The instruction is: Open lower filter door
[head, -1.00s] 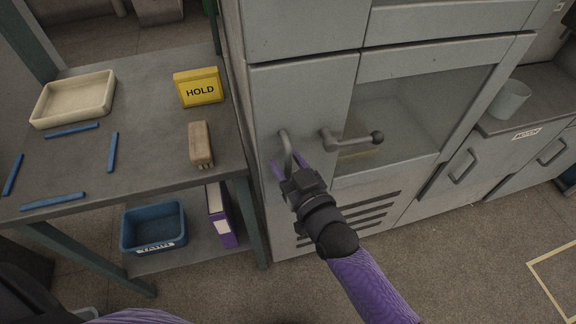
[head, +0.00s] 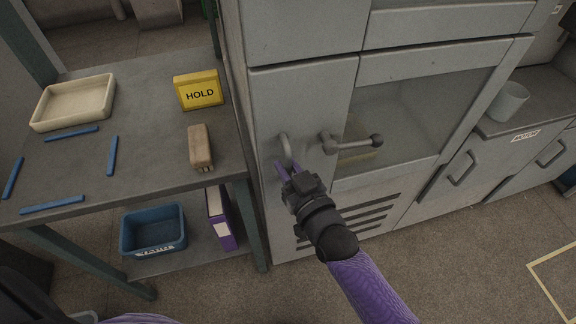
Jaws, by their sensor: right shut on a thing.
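The lower filter door (head: 262,112) is a grey panel on the left front of the machine, and it looks closed. Its curved grey bar handle (head: 284,143) stands upright on the panel. My right gripper (head: 286,170) is at the handle's lower end, with its purple fingers shut on it. The fingers and wrist hide part of the handle and the door's lower part. My left gripper is not in view.
A grey lever with a round knob (head: 376,140) sticks out just right of the handle. A table (head: 75,165) on the left holds a tray (head: 73,99), a yellow HOLD sign (head: 198,89), a brush (head: 200,147) and blue strips. Floor at the lower right is clear.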

